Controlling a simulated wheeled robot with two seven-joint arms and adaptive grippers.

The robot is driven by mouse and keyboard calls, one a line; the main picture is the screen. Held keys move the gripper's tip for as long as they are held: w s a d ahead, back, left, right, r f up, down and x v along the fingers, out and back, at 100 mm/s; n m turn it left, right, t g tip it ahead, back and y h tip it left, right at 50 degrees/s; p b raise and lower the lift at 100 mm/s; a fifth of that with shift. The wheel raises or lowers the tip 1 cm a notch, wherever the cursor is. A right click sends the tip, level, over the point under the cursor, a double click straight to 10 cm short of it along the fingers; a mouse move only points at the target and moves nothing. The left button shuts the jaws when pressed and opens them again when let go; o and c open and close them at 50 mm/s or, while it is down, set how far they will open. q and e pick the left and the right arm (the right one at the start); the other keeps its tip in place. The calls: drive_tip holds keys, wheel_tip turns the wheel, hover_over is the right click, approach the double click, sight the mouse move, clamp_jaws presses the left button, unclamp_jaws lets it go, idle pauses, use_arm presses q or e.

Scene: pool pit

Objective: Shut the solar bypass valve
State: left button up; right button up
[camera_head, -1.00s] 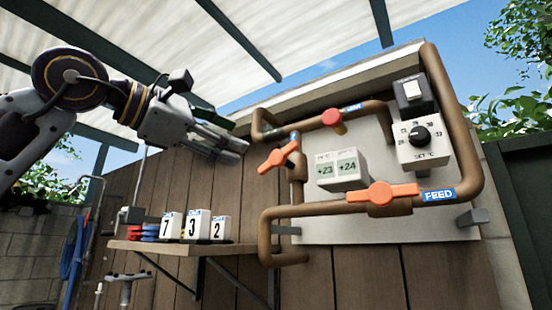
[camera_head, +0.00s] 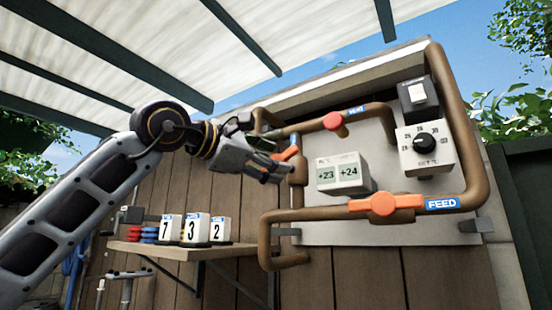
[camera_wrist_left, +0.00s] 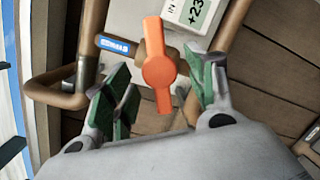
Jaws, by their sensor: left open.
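The bypass valve has an orange lever (camera_head: 287,153) on the short pipe left of the display box; my gripper hides part of it in the head view. In the left wrist view the whole lever (camera_wrist_left: 159,72) shows, standing nearly upright in the picture, with a blue label (camera_wrist_left: 117,45) to its left. My left gripper (camera_head: 280,170) is open at the lever. Its green-padded fingers stand on either side of the lever, with gaps visible on both sides in the wrist view. My right gripper is not in view.
A second orange lever (camera_head: 385,204) lies along the FEED pipe. A display box (camera_head: 341,173) and a dial box (camera_head: 425,148) are on the panel. A shelf (camera_head: 150,248) holds number blocks, below my left arm.

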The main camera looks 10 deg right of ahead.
use_arm(q)
drive_tip(key=shift+x, duration=1.15)
drive_tip(key=c, duration=1)
drive_tip(key=shift+r+m+y+p, duration=0.1)
drive_tip(key=shift+m+y+p, duration=0.3)
drive_tip(key=shift+m+p, duration=1.2)
drive_tip(key=shift+c, duration=0.2)
drive_tip(key=shift+m+p, duration=0.55)
drive_tip(key=shift+m, duration=0.55)
drive_tip(key=o, duration=1)
drive_tip(key=shift+o, duration=0.2)
